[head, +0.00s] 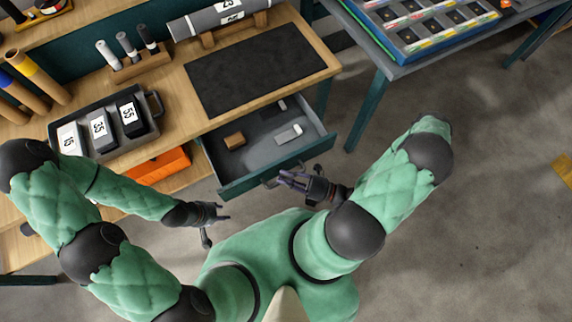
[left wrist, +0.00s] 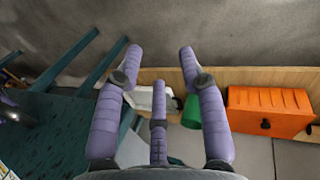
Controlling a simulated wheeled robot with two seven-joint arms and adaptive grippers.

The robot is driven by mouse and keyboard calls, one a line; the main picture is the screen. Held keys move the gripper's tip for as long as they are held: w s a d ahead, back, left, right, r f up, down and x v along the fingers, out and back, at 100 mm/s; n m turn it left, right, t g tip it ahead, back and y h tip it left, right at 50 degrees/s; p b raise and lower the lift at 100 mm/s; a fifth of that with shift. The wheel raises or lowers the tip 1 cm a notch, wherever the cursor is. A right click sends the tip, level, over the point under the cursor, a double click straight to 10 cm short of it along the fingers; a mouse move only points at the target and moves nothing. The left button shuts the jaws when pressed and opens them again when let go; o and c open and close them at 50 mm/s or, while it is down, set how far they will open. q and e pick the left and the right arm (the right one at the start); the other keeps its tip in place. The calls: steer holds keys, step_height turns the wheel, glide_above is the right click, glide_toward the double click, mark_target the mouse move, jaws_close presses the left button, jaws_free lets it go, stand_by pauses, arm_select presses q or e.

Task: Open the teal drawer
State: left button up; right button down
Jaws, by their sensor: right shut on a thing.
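The teal drawer (head: 228,187) stands pulled out from under the wooden workbench, its inside showing. My left gripper (head: 224,212) is empty and open, in the air left of the drawer's front corner. Its spread fingers also show in the left wrist view (left wrist: 160,58).
An orange box (head: 158,166) sits on the lower shelf, also in the left wrist view (left wrist: 270,110).

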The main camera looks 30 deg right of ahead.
steer(key=c, duration=1.4)
jaws_free()
steer(key=v, duration=1.2)
